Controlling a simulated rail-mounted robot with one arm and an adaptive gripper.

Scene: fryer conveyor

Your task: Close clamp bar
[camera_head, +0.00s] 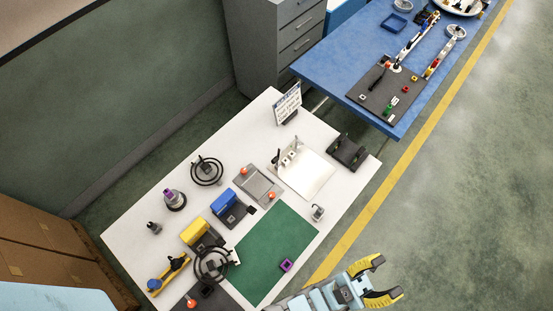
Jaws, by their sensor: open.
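My gripper (388,278) has yellow-and-black fingers that are spread apart and empty. It is at the lower right of the view, over the floor beyond the right edge of the white table (335,148). I cannot tell for sure which part is the clamp bar. A grey rectangular plate (258,187) with two orange knobs lies mid-table. A yellow bar with a black part and a blue end (168,274) lies at the table's lower left. My gripper is apart from both.
A green mat (275,250) has a purple square ring (286,265) on it. Blue (223,203) and yellow (195,231) blocks, black coiled stands (206,171) and a black holder (348,151) crowd the table. A blue table (345,60) and grey drawers (295,45) stand behind. Floor at right is clear.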

